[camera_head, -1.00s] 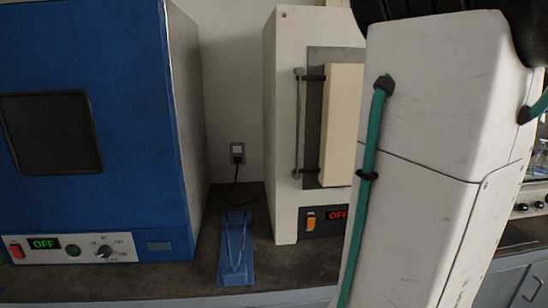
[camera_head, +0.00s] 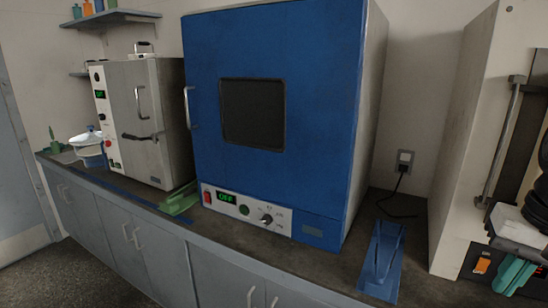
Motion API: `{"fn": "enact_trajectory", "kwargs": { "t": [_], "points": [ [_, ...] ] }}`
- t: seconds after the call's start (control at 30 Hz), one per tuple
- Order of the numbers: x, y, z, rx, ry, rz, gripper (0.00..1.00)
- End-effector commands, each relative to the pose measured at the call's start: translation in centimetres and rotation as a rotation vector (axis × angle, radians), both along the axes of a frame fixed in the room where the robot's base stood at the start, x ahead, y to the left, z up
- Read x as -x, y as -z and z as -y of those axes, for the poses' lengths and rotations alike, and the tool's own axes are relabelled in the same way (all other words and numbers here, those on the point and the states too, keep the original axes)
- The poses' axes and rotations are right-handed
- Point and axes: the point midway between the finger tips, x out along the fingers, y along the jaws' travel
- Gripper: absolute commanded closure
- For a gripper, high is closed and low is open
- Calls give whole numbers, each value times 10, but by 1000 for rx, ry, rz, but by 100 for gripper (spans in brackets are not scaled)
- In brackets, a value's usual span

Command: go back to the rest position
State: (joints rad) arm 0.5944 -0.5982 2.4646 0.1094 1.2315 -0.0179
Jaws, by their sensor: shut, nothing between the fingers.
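The task names no object besides my own arm. My arm shows only at the right edge of the head view, as black and pale parts cut off by the frame. At its lower end my gripper (camera_head: 510,277) appears as teal fingers pointing down, shut with nothing seen between them. It is in front of the lower panel of the white oven (camera_head: 463,150) and partly hides that panel. I cannot tell whether it touches anything.
A blue oven (camera_head: 310,80), its display reading OFF, stands mid-counter. A blue stand (camera_head: 382,262) lies between the ovens, near a wall socket (camera_head: 404,162). A steel cabinet (camera_head: 158,120), green stand (camera_head: 180,200) and white-lidded vessel (camera_head: 88,150) are left. The floor (camera_head: 75,275) at lower left is clear.

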Motion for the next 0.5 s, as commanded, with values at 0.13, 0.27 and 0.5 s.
{"fn": "enact_trajectory", "kwargs": {
  "t": [0.13,0.27,0.5],
  "points": [
    [7,10,-38,72,-207,-22,100],
    [12,15,-66,113,-380,-14,100],
    [13,10,-102,126,-570,33,100]
  ]
}}
